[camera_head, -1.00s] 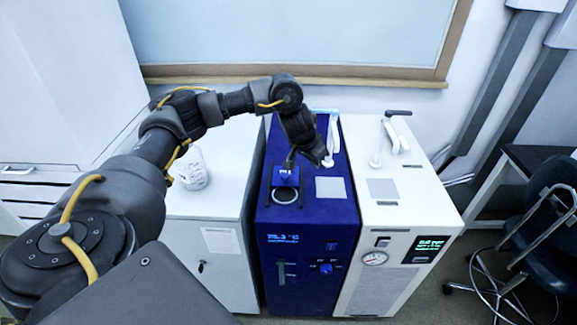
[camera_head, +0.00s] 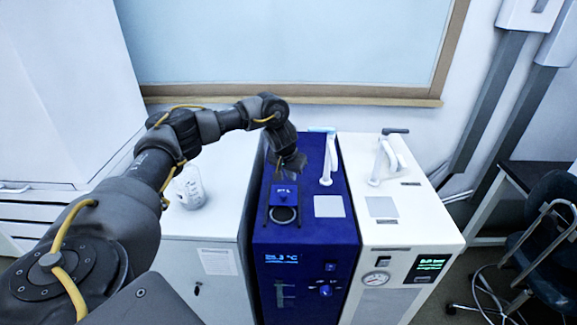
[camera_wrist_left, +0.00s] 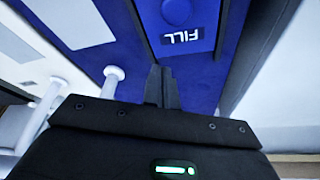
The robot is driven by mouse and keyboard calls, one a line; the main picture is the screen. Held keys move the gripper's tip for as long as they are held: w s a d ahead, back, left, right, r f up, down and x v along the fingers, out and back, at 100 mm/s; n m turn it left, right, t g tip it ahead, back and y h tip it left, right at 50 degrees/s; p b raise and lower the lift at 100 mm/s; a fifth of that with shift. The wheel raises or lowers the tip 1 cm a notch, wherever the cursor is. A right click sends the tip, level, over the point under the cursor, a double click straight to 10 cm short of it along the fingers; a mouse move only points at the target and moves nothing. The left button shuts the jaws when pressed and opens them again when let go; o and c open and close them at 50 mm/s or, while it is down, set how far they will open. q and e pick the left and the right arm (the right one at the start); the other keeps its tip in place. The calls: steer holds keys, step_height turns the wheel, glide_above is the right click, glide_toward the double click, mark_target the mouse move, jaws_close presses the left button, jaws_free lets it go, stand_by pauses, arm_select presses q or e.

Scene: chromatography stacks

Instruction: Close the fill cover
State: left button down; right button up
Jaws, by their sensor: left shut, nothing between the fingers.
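The fill cover (camera_head: 285,193) is a small blue flap with a white label on the blue unit's top. It stands raised behind a round, ringed fill opening (camera_head: 283,214), which is uncovered. In the left wrist view the cover (camera_wrist_left: 188,15) is at the top, with its FILL label upside down. My left gripper (camera_head: 291,165) is just behind and above the cover in the head view. Its fingers (camera_wrist_left: 161,86) are shut and empty, pointing toward the cover. I cannot tell whether they touch it. My right gripper is not in view.
The blue unit (camera_head: 305,240) stands between a white cabinet (camera_head: 215,235) with a glass beaker (camera_head: 190,187) and a white unit (camera_head: 400,235). White upright handles (camera_head: 328,160) (camera_head: 385,160) rise from both units' tops. A chair (camera_head: 545,240) is at the right.

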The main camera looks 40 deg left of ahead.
mark_target(289, 193)
arm_select(q)
steer(key=shift+w+f, duration=0.15)
steer(key=shift+f, duration=0.55)
steer(key=s, duration=0.1)
steer(key=s+p, duration=0.1)
steer(key=s, duration=0.1)
steer(key=shift+s+d+f+p, duration=0.15)
steer(key=shift+s+d+p, duration=0.1)
steer(key=shift+s+p, duration=0.1)
steer(key=shift+d+f, duration=0.1)
steer(key=shift+f, duration=0.05)
